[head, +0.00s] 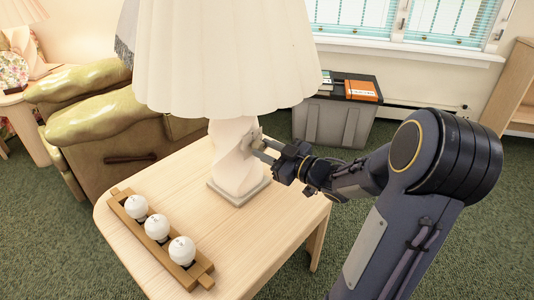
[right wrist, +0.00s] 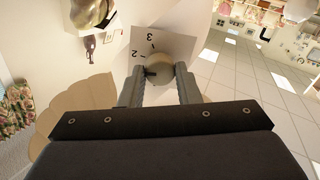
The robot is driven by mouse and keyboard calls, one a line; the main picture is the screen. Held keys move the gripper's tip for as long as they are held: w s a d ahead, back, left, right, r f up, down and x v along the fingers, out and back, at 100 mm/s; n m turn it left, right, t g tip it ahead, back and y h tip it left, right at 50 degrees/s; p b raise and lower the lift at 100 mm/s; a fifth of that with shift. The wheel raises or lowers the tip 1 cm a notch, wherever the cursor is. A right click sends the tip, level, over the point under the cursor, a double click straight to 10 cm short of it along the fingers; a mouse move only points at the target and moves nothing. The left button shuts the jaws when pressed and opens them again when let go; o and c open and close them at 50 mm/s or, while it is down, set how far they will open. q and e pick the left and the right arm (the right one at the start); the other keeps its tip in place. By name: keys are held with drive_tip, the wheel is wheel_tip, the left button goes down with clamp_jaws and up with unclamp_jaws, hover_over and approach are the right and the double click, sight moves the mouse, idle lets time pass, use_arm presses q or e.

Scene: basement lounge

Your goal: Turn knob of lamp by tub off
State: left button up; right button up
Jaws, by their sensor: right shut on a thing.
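The lamp has a cream pleated shade (head: 225,60) and a white twisted base (head: 236,165) on a square grey foot. It stands on a light wooden table. A grey tub (head: 335,120) with a dark lid stands on the floor behind it, below the window. My right gripper (head: 260,148) reaches in from the right at the side of the lamp base. In the right wrist view it is shut on a round beige knob (right wrist: 163,80). A pale plate with the marks 2 and 3 (right wrist: 152,45) shows behind the knob. My left gripper is not in view.
A brown armchair (head: 110,150) stands to the left. An orange book (head: 362,91) lies on the tub's lid. The table's right front is clear.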

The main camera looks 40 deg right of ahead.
drive_tip(key=n+b, duration=0.3)
drive_tip(key=n, duration=0.2)
drive_tip(key=shift+f, duration=0.15)
drive_tip(key=n+b, duration=0.4)
drive_tip(key=n, duration=0.1)
drive_tip(key=shift+a+n, duration=0.1)
drive_tip(key=shift+n, duration=0.3)
drive_tip(key=shift+n+h+b, duration=0.4)
drive_tip(key=shift+n+b, duration=0.15)
drive_tip(key=shift+n, duration=2.15)
drive_tip(key=o, duration=1)
drive_tip(key=shift+c, duration=0.2)
